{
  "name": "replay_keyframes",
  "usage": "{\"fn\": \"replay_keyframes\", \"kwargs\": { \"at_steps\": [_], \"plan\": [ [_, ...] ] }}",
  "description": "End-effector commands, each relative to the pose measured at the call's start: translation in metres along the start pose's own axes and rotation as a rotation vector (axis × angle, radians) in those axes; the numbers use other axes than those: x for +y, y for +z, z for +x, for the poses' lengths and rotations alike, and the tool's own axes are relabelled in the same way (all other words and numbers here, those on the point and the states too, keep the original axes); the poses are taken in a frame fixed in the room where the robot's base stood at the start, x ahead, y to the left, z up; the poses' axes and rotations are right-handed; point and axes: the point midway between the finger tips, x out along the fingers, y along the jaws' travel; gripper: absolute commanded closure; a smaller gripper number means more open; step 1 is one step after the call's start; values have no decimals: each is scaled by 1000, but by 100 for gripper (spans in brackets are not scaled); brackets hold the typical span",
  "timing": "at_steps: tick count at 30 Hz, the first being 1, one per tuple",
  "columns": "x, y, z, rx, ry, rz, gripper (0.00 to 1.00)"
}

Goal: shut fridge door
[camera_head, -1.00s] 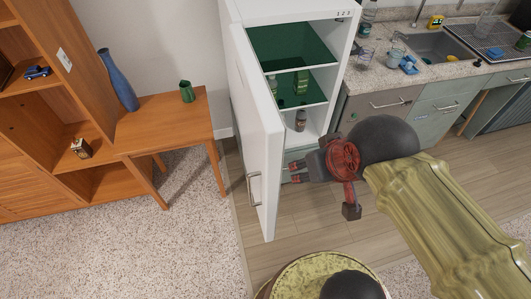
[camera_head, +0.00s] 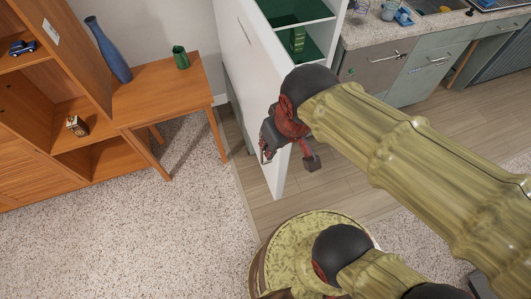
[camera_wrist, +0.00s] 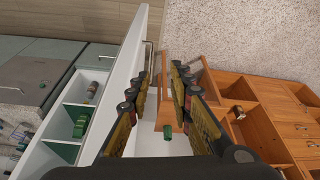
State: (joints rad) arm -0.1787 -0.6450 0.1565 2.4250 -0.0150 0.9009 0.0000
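The white fridge (camera_head: 330,35) has its door (camera_head: 245,60) standing open, swung toward the camera. In the wrist view the door (camera_wrist: 124,75) is a long white slab on the left, with the shelves (camera_wrist: 78,105) beyond it. My gripper (camera_head: 266,150) is by the door's free edge in the head view and hides part of it. In the wrist view my gripper (camera_wrist: 162,62) is open and empty, with its fingers on the outer-face side of the door. The metal handle (camera_wrist: 148,52) shows beside the left finger. Whether a finger touches the door cannot be told.
A wooden side table (camera_head: 165,90) with a blue vase (camera_head: 108,50) and green cup (camera_head: 180,57) stands left of the fridge, next to a wooden shelf unit (camera_head: 60,100). Kitchen cabinets (camera_head: 420,70) stand right. Carpet (camera_head: 150,235) in front is clear.

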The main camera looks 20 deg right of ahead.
Motion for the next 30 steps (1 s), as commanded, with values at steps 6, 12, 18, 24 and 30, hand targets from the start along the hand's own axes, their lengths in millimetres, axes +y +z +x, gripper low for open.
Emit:
{"fn": "replay_keyframes", "kwargs": {
  "at_steps": [6,12,18,24,30],
  "plan": [
    [-30,-7,59,-190,36,-19,93],
    [-50,-10,111,-297,157,187,100],
    [-60,-13,157,-309,320,499,100],
    [-59,-22,186,-228,463,869,100],
    [-53,-44,189,-80,537,1276,100]
  ]
}}
